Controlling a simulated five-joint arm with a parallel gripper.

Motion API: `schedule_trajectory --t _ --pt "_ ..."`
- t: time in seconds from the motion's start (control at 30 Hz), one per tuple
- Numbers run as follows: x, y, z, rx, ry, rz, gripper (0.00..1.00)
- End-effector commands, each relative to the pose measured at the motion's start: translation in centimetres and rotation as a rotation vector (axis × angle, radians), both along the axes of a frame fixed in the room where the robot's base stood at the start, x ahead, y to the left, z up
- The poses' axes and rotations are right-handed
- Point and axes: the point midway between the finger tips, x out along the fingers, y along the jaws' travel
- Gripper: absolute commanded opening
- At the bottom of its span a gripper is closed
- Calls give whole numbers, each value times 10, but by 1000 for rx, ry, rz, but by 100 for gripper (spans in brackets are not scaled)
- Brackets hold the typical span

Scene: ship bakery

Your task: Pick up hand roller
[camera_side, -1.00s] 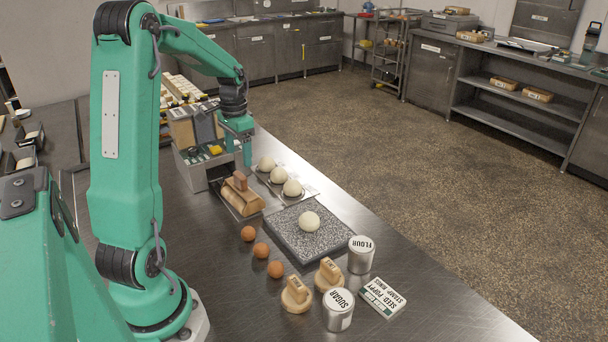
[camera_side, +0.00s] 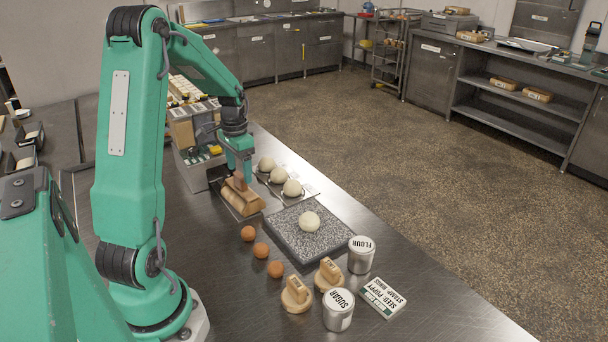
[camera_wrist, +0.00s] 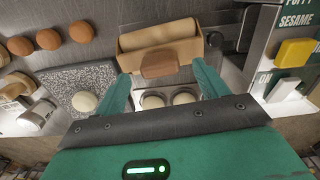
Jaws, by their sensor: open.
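The hand roller is a wooden roller with a brown block handle (camera_side: 239,182). It rests in a wooden cradle (camera_side: 246,208) on the steel table, left of the dough balls in the side view. In the wrist view the handle (camera_wrist: 160,63) lies in front of the pale roller cylinder (camera_wrist: 157,35). My gripper (camera_side: 240,178) points down over the handle in the side view. In the wrist view its two green fingers (camera_wrist: 160,80) are spread, one on each side of the handle. Whether they touch it cannot be told.
Several dough balls (camera_side: 278,175) sit in a holder just right of the roller. A speckled stone slab (camera_side: 290,238) with one dough ball (camera_side: 309,221) lies in front. Brown balls (camera_side: 261,250), stamps (camera_side: 297,294) and tins (camera_side: 361,254) stand nearer. A box rack (camera_side: 195,150) stands behind.

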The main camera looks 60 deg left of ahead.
Motion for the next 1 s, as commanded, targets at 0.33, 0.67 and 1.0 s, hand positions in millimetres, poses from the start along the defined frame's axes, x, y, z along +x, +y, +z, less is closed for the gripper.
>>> schedule_trajectory --t 0.33,0.67,1.0 --pt "-1 0 -27 -1 1 0 73" --pt "-1 0 -27 0 0 0 73" --pt "-1 0 -27 0 0 0 33"
